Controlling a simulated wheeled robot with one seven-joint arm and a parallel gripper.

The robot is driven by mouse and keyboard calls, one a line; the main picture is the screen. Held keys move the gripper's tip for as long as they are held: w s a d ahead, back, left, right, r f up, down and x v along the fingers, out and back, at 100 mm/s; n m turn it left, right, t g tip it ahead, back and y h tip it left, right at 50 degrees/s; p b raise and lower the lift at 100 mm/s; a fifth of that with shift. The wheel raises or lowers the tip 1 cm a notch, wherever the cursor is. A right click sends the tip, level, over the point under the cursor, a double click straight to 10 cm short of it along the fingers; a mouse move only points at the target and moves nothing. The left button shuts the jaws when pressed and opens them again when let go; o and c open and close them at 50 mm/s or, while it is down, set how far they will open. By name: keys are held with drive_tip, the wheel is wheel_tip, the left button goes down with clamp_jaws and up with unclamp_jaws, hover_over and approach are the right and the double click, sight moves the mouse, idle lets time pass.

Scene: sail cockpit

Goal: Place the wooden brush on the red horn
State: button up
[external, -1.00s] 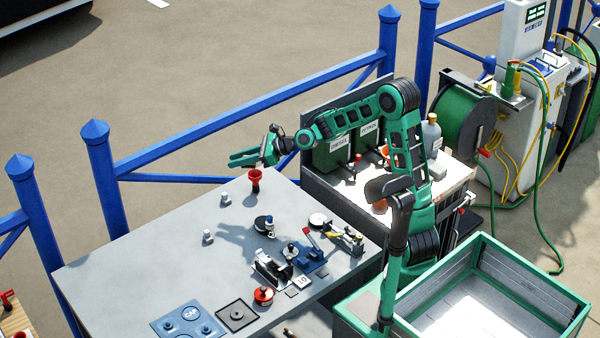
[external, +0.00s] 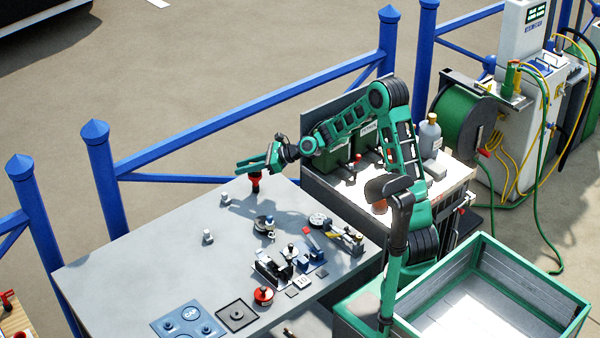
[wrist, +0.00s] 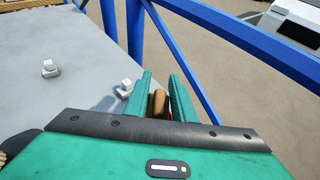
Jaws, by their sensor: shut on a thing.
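The red horn (external: 255,184) stands near the far edge of the grey table. My gripper (external: 243,166) is right above it and hides its top. In the wrist view, my gripper (wrist: 160,80) is shut on the wooden brush (wrist: 158,104), a brown rounded piece between the two green fingers. Most of the brush is hidden by the fingers and the gripper body. I cannot tell whether the brush touches the horn.
A blue railing (external: 240,130) runs behind. The table's left side is clear.

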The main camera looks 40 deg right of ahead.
drive_tip(key=o, duration=1.1)
drive_tip(key=shift+c, duration=0.2)
drive_tip(key=v, duration=1.2)
drive_tip(key=s+d+f+n+g+h, duration=0.35)
drive_tip(key=s+d+n, duration=0.3)
drive_tip(key=s, duration=0.25)
drive_tip(key=s+d+f+n+g+h, duration=0.2)
drive_tip(key=s+d+n+h, duration=0.2)
drive_tip(key=s+d+n, duration=0.4)
drive_tip(key=s+d+r+n+g+h, duration=0.1)
drive_tip(key=s+d+n+g, duration=0.1)
drive_tip(key=s, duration=1)
drive_tip(key=s+d+r+n+g, duration=0.1)
drive_tip(key=s+d+n, duration=0.3)
drive_tip(key=s, duration=0.9)
drive_tip(key=shift+g+h, duration=0.35)
drive_tip(key=shift+g, duration=0.2)
